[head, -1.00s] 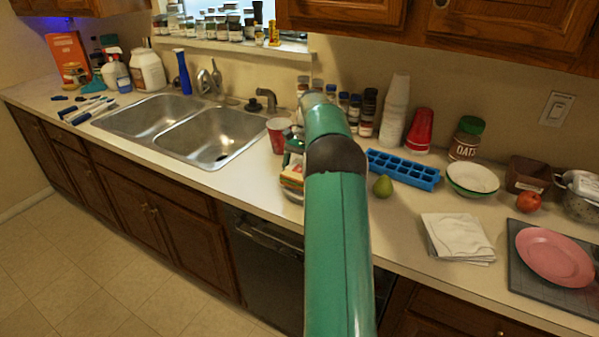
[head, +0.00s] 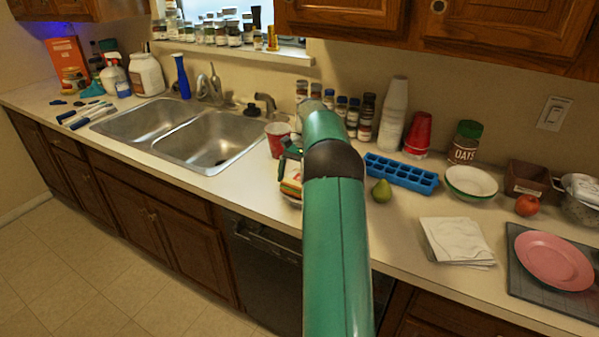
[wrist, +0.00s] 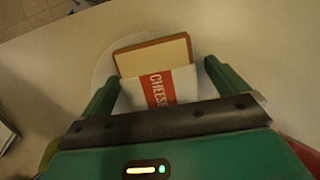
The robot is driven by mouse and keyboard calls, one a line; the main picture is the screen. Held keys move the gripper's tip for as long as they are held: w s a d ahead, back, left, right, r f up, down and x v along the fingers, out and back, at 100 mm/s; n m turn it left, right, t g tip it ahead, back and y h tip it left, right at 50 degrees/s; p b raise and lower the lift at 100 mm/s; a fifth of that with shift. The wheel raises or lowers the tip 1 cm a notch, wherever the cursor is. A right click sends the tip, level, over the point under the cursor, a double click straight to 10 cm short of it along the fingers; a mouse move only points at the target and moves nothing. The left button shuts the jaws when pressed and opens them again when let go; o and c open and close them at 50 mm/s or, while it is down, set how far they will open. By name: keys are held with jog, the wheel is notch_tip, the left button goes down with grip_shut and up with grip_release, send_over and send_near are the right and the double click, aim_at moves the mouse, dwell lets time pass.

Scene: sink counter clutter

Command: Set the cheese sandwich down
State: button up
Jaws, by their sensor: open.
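The cheese sandwich (wrist: 155,75), in a white wrapper with a red "CHEESE" label, lies between the two fingers of my gripper (wrist: 160,70) in the wrist view. The green fingers stand apart, one on each side, with visible gaps to the wrapper. A pale round plate-like surface (wrist: 103,70) shows under the sandwich. In the head view the sandwich (head: 291,178) is low at the counter, just left of my arm. My gripper (head: 291,153) is there too, partly hidden by the arm.
A red cup (head: 278,139) stands close behind my gripper, near the sink (head: 205,145). A blue ice tray (head: 401,172) and a green pear (head: 381,191) are right of my arm. White napkins (head: 457,241) lie farther right. The counter's front edge is close.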

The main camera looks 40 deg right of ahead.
jog(key=v, duration=0.7)
jog(key=shift+r, duration=0.35)
jog(key=shift+d+r, duration=0.1)
jog(key=shift+r, duration=0.2)
jog(key=shift+w+r, duration=0.1)
jog(key=shift+r, duration=0.05)
jog(key=s+a+r+n+t+h, duration=0.1)
jog(key=a+r+n+h, duration=0.15)
jog(key=a+r, duration=0.75)
jog(key=s+a+r+n+t+h, duration=0.1)
jog(key=s+a+r+n, duration=0.2)
jog(key=a, duration=1.3)
jog(key=s+a+f+n+t, duration=0.2)
jog(key=s+a+f+n, duration=0.2)
jog(key=s+a, duration=0.5)
jog(key=s+a+f+n+t, duration=0.2)
jog(key=s+a+f+n, duration=0.2)
jog(key=s+a, duration=0.4)
jog(key=shift+s+a+f+n+t+h, duration=0.35)
jog(key=shift+s+n, duration=0.3)
jog(key=shift+s, duration=0.5)
